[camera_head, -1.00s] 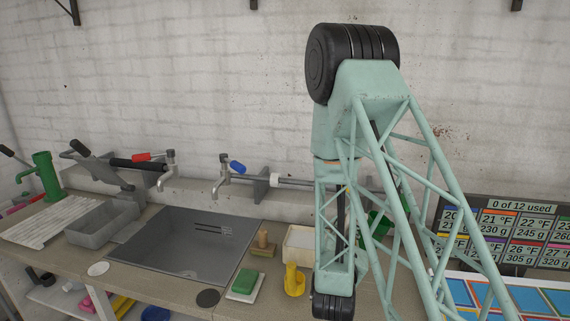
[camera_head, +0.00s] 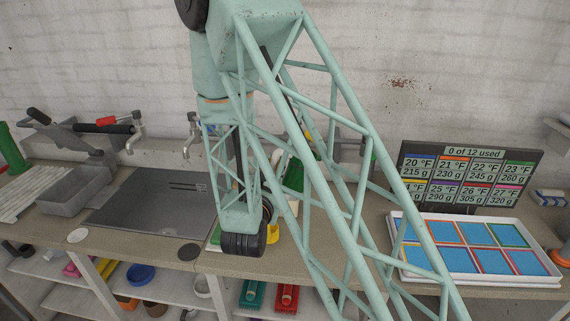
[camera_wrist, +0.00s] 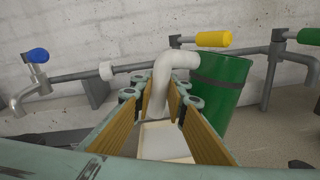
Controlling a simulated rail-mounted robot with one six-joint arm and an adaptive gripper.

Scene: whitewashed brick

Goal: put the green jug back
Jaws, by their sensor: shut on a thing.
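The green jug (camera_wrist: 220,88) has a dark band near its top and a white curved handle (camera_wrist: 178,62). In the wrist view it leans slightly, right of my gripper (camera_wrist: 160,96). My gripper is shut on the white handle, which runs down between its tan-lined fingers. In the head view, the jug (camera_head: 293,174) shows only partly behind my arm's lattice, and my fingers are hidden there. I cannot tell whether the jug's base touches the bench.
A pale shallow box (camera_wrist: 165,140) lies below my fingers. Taps with a blue handle (camera_wrist: 38,55) and a yellow handle (camera_wrist: 213,39) are along the wall.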

